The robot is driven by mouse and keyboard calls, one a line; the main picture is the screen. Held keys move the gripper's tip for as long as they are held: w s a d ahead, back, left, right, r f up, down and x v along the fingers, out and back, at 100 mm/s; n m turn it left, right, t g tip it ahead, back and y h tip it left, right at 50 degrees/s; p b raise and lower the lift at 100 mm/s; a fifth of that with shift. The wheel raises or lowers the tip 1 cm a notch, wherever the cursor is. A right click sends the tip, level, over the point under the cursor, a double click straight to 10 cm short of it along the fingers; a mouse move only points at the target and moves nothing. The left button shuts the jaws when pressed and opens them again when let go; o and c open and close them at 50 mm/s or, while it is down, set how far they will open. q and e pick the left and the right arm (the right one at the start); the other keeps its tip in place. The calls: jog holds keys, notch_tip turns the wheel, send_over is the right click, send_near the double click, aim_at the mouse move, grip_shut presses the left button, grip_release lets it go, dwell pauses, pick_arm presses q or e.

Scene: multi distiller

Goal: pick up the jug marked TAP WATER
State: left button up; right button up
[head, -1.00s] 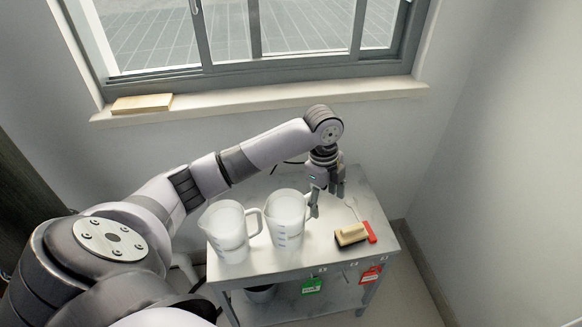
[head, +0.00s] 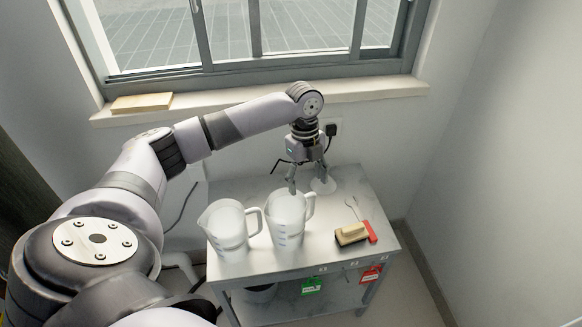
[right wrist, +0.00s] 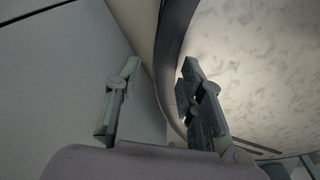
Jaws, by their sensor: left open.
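Two clear, whitish jugs with measuring marks stand upright on a small grey table (head: 345,185): a left jug (head: 228,236) and a right jug (head: 287,229). Each has its handle toward the right. No TAP WATER lettering is readable on either at this size. My left gripper (head: 306,185) points down, open and empty, just behind and above the right jug's handle; I cannot tell whether a finger touches the jug. My right gripper (right wrist: 158,105) shows in the right wrist view with its fingers apart and nothing between them.
A brush (head: 351,234) and a red-handled tool (head: 370,232) lie at the table's right. A pale round item (head: 325,186) is behind the gripper. A wall and window sill (head: 260,101) stand behind.

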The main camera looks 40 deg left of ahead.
aim_at(309, 197)
pick_arm(q)
jog(key=shift+d+f, duration=0.25)
jog(key=shift+f, duration=1.45)
jog(key=shift+d+f, duration=0.2)
jog(key=shift+f, duration=1.45)
jog(key=shift+c, duration=0.5)
grip_shut()
jog(key=shift+w+r, duration=0.1)
jog(key=shift+r, duration=0.05)
